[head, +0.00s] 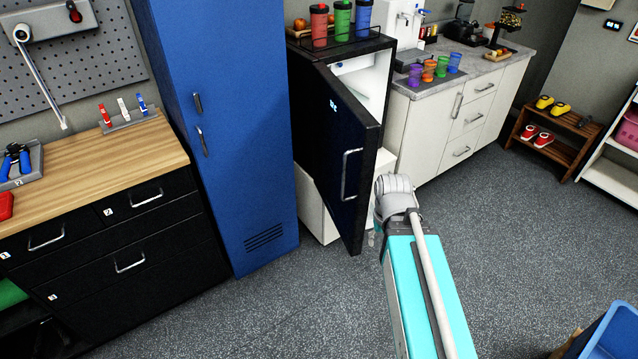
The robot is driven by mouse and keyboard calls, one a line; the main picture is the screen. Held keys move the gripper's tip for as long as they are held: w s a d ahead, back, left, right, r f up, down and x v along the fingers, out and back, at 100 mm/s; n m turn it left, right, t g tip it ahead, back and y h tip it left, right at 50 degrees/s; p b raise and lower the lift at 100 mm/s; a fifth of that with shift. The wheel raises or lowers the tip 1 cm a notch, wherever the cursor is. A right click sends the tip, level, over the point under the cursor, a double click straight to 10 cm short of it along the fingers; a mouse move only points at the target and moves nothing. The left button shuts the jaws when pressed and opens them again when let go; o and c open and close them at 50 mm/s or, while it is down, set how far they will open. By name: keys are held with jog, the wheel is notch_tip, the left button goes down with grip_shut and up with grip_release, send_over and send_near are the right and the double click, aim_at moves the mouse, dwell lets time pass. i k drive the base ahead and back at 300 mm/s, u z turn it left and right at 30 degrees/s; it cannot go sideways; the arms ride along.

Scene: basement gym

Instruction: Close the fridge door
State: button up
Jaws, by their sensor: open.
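The small black fridge (337,49) stands between the blue locker and the white counter, raised on a white base. Its dark door (341,140) hangs partly open toward me, hinged on the left, with a silver handle (350,175) near its free edge. The fridge's white interior (367,80) shows through the gap above and right of the door. My gripper (373,236) is mostly hidden behind my arm's end, just right of the door's lower free edge. I cannot tell whether it touches the door. It holds nothing that I can see.
A tall blue locker (226,110) stands close left of the fridge. A white counter (462,110) with cups stands to the right. Several bottles stand in a tray on the fridge top. A blue bin (612,335) is at the lower right. The grey floor (530,230) is clear in the middle.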

aim_at(346, 137)
jog(key=k, duration=1.6)
jog(key=u, duration=0.15)
jog(key=i, duration=2.15)
